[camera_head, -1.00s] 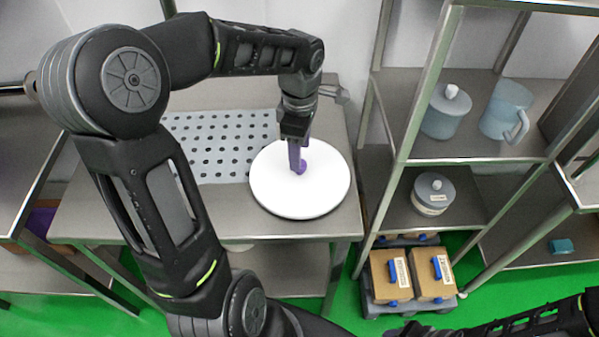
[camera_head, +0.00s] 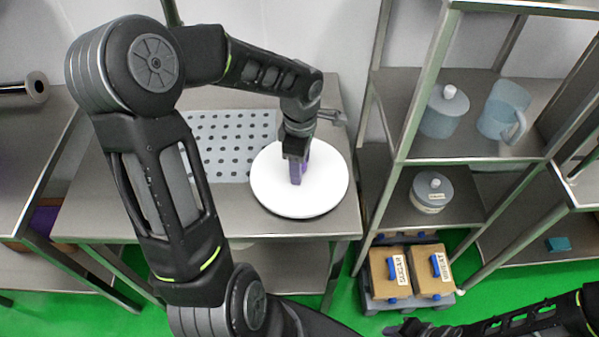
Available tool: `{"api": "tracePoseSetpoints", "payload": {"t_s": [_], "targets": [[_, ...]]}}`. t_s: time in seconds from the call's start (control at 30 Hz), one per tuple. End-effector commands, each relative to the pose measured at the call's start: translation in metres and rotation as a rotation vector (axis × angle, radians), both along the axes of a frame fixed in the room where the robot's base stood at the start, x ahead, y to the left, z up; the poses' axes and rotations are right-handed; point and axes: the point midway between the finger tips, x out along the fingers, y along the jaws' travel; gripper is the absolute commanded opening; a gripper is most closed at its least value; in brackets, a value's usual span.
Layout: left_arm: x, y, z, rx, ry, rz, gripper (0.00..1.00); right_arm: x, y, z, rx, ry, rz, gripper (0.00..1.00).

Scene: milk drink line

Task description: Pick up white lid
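The white lid (camera_head: 270,190) is a wide round disc on the steel table, with a thin dark rim showing beneath its lower right edge.
A perforated grey panel (camera_head: 222,145) lies left of the lid on the steel table (camera_head: 110,205). A shelf rack on the right holds a lidded blue pot (camera_head: 440,116), a blue jug (camera_head: 503,108) and a grey canister (camera_head: 432,195).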

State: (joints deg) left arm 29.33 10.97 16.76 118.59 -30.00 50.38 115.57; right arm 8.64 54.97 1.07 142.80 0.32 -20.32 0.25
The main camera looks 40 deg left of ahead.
Motion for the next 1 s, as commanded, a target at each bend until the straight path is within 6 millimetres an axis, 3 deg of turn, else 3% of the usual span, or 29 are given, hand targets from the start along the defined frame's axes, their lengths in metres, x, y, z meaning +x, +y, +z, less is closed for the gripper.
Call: {"api": "tracePoseSetpoints", "payload": {"t_s": [0.37,1.0], "targets": [[0.0001,0.0,0.0005,0.0,0.0,0.0,0.53,0.0,0.0001,0.0,0.0,0.0,0.0,0.33],[0.0002,0.0001,0.0005,0.0,0.0,0.0,0.01,0.0,0.0001,0.0,0.0,0.0,0.0,0.33]]}}
